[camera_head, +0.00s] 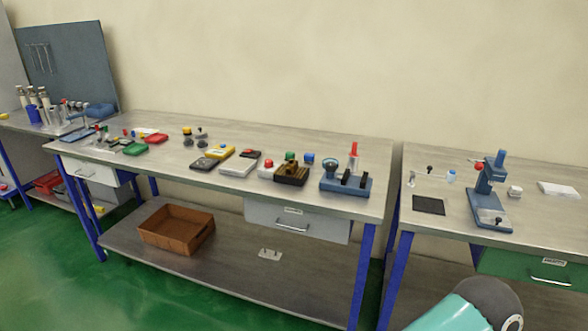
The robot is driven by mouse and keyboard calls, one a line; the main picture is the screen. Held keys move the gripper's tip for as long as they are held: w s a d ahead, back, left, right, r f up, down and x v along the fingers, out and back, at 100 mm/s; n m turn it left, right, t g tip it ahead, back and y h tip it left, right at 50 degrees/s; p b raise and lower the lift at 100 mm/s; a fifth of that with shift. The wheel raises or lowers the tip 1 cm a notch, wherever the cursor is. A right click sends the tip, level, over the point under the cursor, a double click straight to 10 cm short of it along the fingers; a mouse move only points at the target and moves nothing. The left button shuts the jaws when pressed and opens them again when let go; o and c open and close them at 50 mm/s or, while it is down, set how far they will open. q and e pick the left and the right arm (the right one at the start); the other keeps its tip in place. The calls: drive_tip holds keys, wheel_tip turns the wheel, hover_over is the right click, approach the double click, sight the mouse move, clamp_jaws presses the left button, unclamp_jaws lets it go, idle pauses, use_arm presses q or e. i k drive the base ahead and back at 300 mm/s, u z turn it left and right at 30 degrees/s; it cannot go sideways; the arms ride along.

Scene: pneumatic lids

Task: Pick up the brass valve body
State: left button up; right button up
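A small dark block with a brass-brown top (291,173) stands on the middle workbench, right of centre. It may hold or be the brass valve body; it is too small to tell. It sits between a red-topped white piece (266,171) and a blue fixture (345,185) with a gauge and a red upright part. Neither of my grippers is in view. Only a teal and grey part of my own arm shows at the bottom right, well away from the block.
The middle workbench (235,138) carries several small parts along its length. A brown crate (176,228) stands on its lower shelf. A right bench (545,212) holds a blue press (490,190) and a black mat (429,206). A narrow gap separates the benches. Green floor lies in front.

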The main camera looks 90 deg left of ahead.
sight(292, 167)
drive_tip(key=z, duration=1)
drive_tip(key=i, duration=0.1)
drive_tip(key=u, duration=2.05)
drive_tip(key=i, duration=0.25)
drive_tip(key=u, duration=2.1)
drive_tip(key=k, duration=0.6)
drive_tip(key=u, duration=0.45)
drive_tip(key=i, duration=1.65)
drive_tip(key=z, duration=0.4)
